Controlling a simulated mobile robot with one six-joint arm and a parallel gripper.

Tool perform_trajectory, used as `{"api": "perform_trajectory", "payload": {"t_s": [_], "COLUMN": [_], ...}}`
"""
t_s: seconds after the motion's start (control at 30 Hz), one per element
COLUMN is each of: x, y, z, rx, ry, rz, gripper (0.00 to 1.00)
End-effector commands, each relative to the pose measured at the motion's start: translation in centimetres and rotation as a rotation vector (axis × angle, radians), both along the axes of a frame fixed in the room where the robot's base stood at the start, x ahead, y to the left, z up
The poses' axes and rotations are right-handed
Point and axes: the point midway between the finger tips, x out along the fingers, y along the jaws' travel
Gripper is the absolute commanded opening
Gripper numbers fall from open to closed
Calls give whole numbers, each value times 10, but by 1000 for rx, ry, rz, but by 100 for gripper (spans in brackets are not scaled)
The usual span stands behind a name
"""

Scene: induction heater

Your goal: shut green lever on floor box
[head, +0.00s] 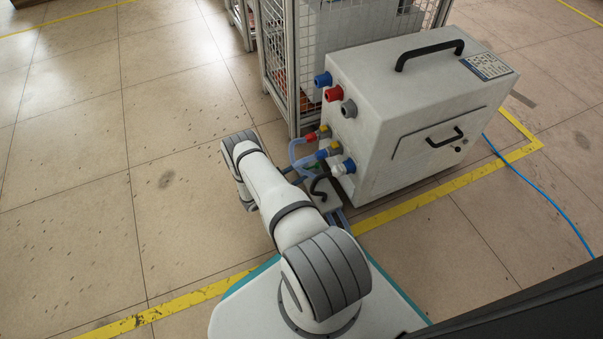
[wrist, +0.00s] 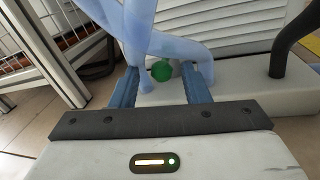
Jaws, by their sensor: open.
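The green lever shows as a round green knob (wrist: 161,70) in the wrist view, ahead of my gripper and between its fingers as seen there. A pale blue hose crosses close above it, and the rest of the lever is hidden. A low white box (wrist: 240,88) lies behind and right of the knob, with a black curved handle or pipe (wrist: 287,45) on it. This box also shows in the head view (head: 326,203), beside my arm. My gripper (wrist: 162,84) is open, with blue fingers either side of the knob; I cannot tell whether they touch it.
Pale blue hoses (wrist: 172,42) rise just beyond the fingers. A large grey cabinet (head: 410,110) with coloured connectors stands at the right. A wire mesh cage (head: 278,60) stands behind. A blue cable (head: 540,190) runs over the floor at right. Open tiled floor is at left.

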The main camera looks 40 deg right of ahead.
Motion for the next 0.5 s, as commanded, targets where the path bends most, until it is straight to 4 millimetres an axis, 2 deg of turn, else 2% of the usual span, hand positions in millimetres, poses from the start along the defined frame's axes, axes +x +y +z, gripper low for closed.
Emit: {"api": "perform_trajectory", "payload": {"t_s": [0.1,0.2,0.5], "x": [-1,-1,-1], "y": [-16,-23,-26], "z": [-2,-1,0], "rx": [1,0,0], "ry": [0,1,1], "rz": [-3,-1,-1], "gripper": [42,42,42]}}
